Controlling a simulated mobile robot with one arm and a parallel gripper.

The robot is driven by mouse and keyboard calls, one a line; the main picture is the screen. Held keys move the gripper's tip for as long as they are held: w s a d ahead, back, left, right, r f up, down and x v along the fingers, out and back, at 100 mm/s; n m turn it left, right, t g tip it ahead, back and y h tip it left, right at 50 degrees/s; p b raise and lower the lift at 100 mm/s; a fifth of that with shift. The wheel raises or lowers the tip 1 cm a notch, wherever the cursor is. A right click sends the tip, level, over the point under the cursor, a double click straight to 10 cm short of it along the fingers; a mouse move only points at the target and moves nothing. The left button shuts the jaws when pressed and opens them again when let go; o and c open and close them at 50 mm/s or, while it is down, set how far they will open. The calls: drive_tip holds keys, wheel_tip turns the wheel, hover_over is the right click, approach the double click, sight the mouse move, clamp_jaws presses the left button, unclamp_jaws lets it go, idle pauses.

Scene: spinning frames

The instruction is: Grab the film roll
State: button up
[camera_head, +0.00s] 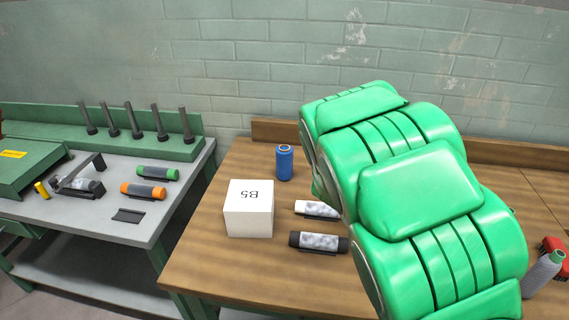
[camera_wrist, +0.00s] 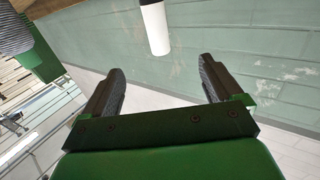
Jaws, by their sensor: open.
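No thing is plainly marked as the film roll, and I cannot tell which one it is. A blue upright roll (camera_head: 284,163) stands on the wooden table behind a white box marked B5 (camera_head: 249,209). A white cylinder with a patterned band (camera_head: 317,209) and a black one (camera_head: 319,242) lie to the right of the box, the white one partly hidden by my green arm. My gripper (camera_wrist: 161,65) is open, its two dark fingers apart with nothing between them. A white cylinder (camera_wrist: 155,27) shows beyond the fingertips in the wrist view. The head view does not show my fingers.
The wooden table (camera_head: 225,275) has bare room at its left front. A grey bottle-like thing (camera_head: 543,272) and a red thing (camera_head: 555,249) stand at its right. The left bench holds a green cylinder (camera_head: 158,173), an orange one (camera_head: 143,191) and a rack of dark pegs (camera_head: 160,125).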

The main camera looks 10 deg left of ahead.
wheel_tip(320, 180, up, 4)
drive_tip(key=m+g+y, duration=0.6)
drive_tip(key=m+y, duration=1.3)
drive_tip(key=y, duration=0.2)
hover_over(291, 161)
drive_tip(key=s+d, duration=0.3)
drive_tip(key=shift+g+h, duration=0.3)
drive_tip(key=f, duration=1.4)
drive_tip(key=shift+s, duration=0.2)
drive_tip(key=shift+x, duration=1.25)
drive_tip(key=shift+w+r+x, duration=0.1)
drive_tip(key=shift+w+x, duration=0.05)
drive_tip(key=shift+x, duration=0.7)
drive_tip(key=shift+w+r+x, duration=0.1)
drive_tip(key=shift+r+x, duration=0.05)
drive_tip(key=shift+x, duration=1.6)
